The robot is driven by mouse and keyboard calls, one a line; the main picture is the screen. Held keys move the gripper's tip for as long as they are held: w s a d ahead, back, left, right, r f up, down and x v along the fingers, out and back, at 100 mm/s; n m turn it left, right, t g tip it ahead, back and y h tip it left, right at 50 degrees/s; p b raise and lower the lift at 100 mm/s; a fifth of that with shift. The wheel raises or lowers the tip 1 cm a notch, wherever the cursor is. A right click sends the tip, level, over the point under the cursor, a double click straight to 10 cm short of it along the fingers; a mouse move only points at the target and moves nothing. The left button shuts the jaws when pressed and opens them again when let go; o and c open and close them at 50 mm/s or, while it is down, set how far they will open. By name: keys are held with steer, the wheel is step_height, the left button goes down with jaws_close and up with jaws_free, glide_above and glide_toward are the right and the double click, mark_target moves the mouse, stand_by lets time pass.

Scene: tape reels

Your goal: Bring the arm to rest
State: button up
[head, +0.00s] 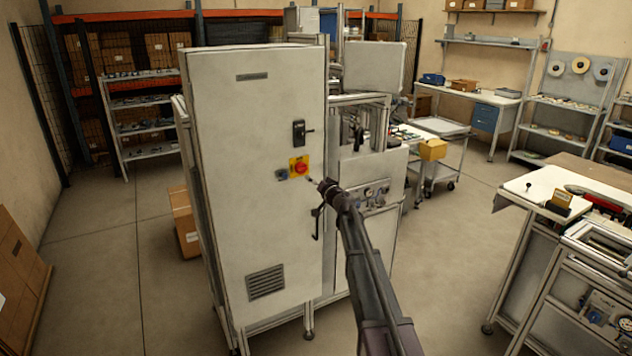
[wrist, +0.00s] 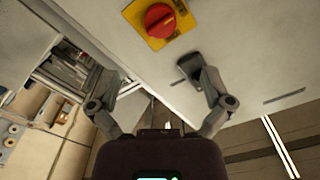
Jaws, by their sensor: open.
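My arm (head: 362,260) reaches from the bottom of the head view up to the front of a tall grey cabinet (head: 240,200). My gripper (head: 316,183) is at its tip, near the cabinet's right edge, just right of a red rotary switch on a yellow plate (head: 299,167). In the wrist view my gripper (wrist: 155,80) has its two fingers spread wide with nothing between them. The red switch (wrist: 158,20) shows beyond the fingertips, apart from them. A dark handle or lock (wrist: 188,66) on the cabinet is partly behind the right finger.
A machine frame (head: 365,150) adjoins the cabinet on the right. A trolley with a yellow box (head: 432,149) stands behind it. A workbench (head: 545,193) is at the right. Cardboard boxes (head: 20,270) stand at the left edge. Open floor (head: 450,260) lies between cabinet and workbench.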

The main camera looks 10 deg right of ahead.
steer(key=s+a+f+n+g+y, duration=0.1)
steer(key=s+a+f+n+g, duration=0.3)
steer(key=s, duration=0.7)
steer(key=s+a+f+n+g+y, duration=0.1)
steer(key=s+a+f+g, duration=0.5)
steer(key=s, duration=0.6)
steer(key=s+d+f+g+h, duration=0.2)
steer(key=s+f, duration=0.1)
steer(key=s, duration=0.6)
steer(key=s+d+f+m+g+h, duration=0.1)
steer(key=s+d+f+g+h, duration=0.1)
steer(key=s, duration=0.7)
steer(key=s+d+f+m+g+h, duration=0.1)
steer(key=s+d+f+g+h, duration=0.1)
steer(key=s, duration=0.7)
steer(key=shift+d+f+g+h, duration=0.25)
steer(key=shift+f+g+h, duration=0.35)
steer(key=shift+f+h, duration=0.2)
